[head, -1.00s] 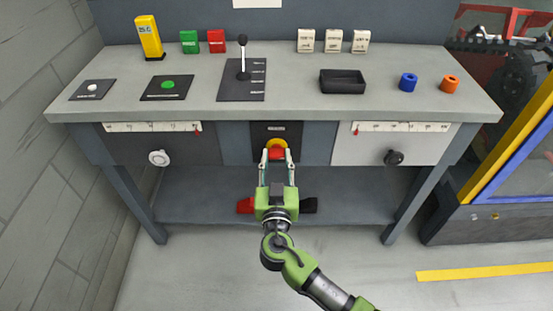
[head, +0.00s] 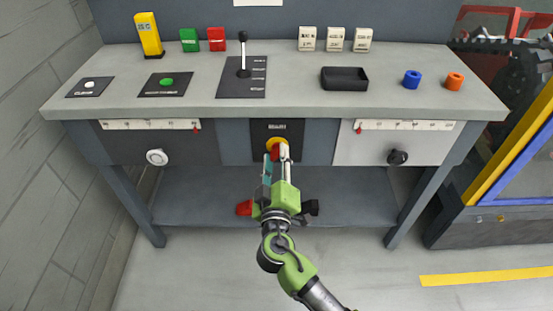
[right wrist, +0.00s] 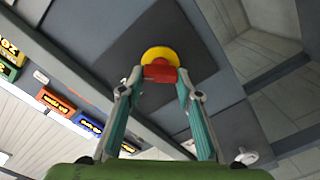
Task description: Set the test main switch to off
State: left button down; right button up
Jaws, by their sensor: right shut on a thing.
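The main switch is a red handle on a yellow disc (head: 271,142), set in a dark panel (head: 291,130) on the front of the bench. My right gripper (head: 276,153) reaches up to it from below and is shut on the red handle, partly hiding it. In the right wrist view the red handle (right wrist: 160,73) sits between the two fingertips, in front of the yellow disc (right wrist: 158,54). The gripper is rolled, and the bench looks slanted in that view. The panel's lettering is too small to read. My left gripper is not in view.
A white knob (head: 157,156) and a black knob (head: 397,157) flank the switch on the bench front. A black lever (head: 243,55), buttons, a black tray (head: 344,84) and coloured rings stand on top. A lower shelf (head: 350,207) lies behind my gripper.

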jog(key=n, duration=0.3)
jog(key=shift+n+p, duration=0.3)
jog(key=shift+n, duration=0.9)
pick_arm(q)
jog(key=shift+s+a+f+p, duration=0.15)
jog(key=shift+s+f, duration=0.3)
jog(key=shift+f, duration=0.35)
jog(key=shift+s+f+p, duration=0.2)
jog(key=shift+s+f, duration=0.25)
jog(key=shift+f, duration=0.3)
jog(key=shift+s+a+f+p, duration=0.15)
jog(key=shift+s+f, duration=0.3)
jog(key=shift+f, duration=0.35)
pick_arm(e)
jog(key=shift+a+f+n, duration=0.1)
jog(key=shift+f+n, duration=0.05)
jog(key=shift+n, duration=1.55)
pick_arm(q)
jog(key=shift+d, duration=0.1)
pick_arm(e)
jog(key=o, duration=1.1)
jog(key=shift+o, duration=0.2)
